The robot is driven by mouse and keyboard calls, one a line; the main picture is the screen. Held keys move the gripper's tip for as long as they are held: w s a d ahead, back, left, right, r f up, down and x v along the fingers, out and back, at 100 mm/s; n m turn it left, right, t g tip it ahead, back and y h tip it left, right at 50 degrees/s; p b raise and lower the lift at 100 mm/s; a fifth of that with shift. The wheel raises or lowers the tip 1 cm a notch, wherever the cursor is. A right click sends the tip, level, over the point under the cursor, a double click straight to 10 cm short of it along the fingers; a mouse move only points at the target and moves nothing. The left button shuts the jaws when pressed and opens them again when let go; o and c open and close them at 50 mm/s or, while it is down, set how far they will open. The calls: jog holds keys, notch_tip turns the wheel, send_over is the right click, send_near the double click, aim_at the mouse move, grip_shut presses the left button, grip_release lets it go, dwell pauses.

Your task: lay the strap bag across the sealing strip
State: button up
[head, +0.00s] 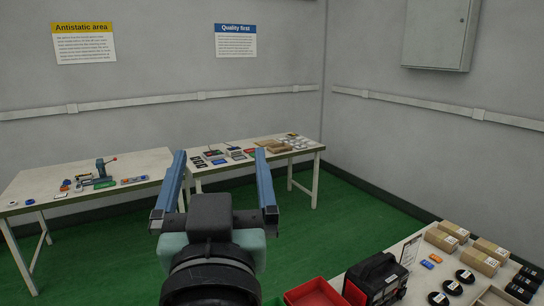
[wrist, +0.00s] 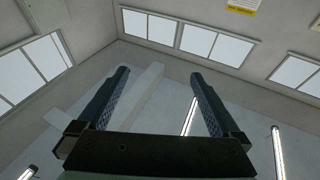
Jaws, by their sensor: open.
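My gripper (head: 221,154) is open and empty, raised in the middle of the head view with its two blue fingers wide apart. It also shows in the wrist view (wrist: 160,74), pointing up at the ceiling and upper walls with nothing between the fingers. I cannot make out the strap bag or the sealing strip for certain. Small items on the back tables are too small to name, and my arm and fingers hide part of that area.
A back table (head: 303,150) holds several flat items. At the lower right are a black-and-red unit (head: 376,280), cardboard boxes (head: 441,240), black discs and a red bin (head: 315,293). Green floor (head: 345,225) lies clear between.

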jog(key=s+d+r+t+h, duration=0.1)
jog(key=s+d+r+t, duration=0.2)
jog(key=r, duration=0.4)
jog(key=s+d+r+m+t+h, duration=0.1)
jog(key=s+d+r+t+h, duration=0.1)
jog(key=s+r, duration=0.4)
jog(key=shift+s+d+r+m+t, duration=0.3)
jog(key=shift+d+r+t, duration=0.45)
jog(key=shift+d, duration=0.15)
